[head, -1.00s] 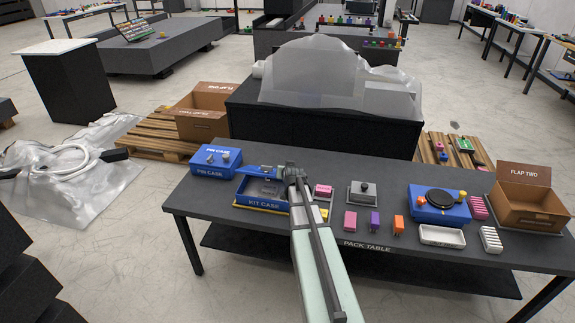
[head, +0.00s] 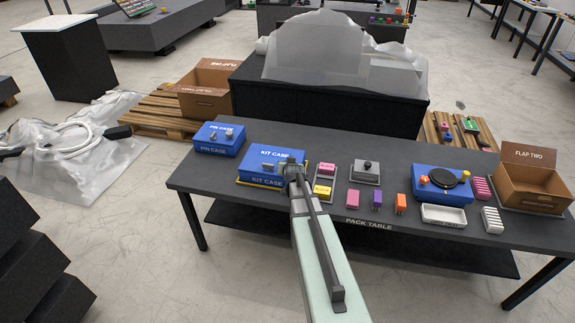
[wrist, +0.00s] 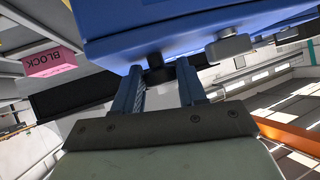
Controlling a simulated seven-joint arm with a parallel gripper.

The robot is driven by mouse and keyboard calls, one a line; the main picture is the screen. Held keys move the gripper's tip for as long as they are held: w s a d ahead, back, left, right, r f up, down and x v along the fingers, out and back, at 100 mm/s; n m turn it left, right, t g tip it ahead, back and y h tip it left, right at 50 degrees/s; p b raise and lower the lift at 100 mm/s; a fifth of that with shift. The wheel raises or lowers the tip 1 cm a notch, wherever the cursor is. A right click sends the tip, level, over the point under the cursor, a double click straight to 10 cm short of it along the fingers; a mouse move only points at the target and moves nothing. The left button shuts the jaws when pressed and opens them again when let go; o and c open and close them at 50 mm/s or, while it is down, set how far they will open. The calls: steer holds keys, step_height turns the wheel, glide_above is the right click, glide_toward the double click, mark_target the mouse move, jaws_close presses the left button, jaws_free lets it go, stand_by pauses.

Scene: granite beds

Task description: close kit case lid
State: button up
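The blue kit case (head: 258,180) stands on the pack table, left of the middle. Its blue lid (head: 270,153) lies down over the case, with its KIT CASE label facing up and a grey latch on its front part. I cannot tell whether the lid is fully flush. My gripper (head: 292,166) is at the right end of the case, close to the lid. In the wrist view the blue case (wrist: 200,25) fills the top, and my gripper's fingers (wrist: 160,72) stand apart just below it. A dark knob shows between them; I see no grip on it.
The blue pin case (head: 218,140) stands to the left. Pink and yellow blocks (head: 323,190) lie close on the right, near a grey plate with a black knob (head: 366,170). A white tray (head: 443,215) and an open cardboard box (head: 530,184) are further right.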

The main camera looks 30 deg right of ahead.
steer(key=shift+s, duration=0.1)
steer(key=v, duration=1.3)
steer(key=shift+s+r, duration=0.2)
steer(key=shift+r, duration=0.05)
steer(key=shift+a, duration=0.1)
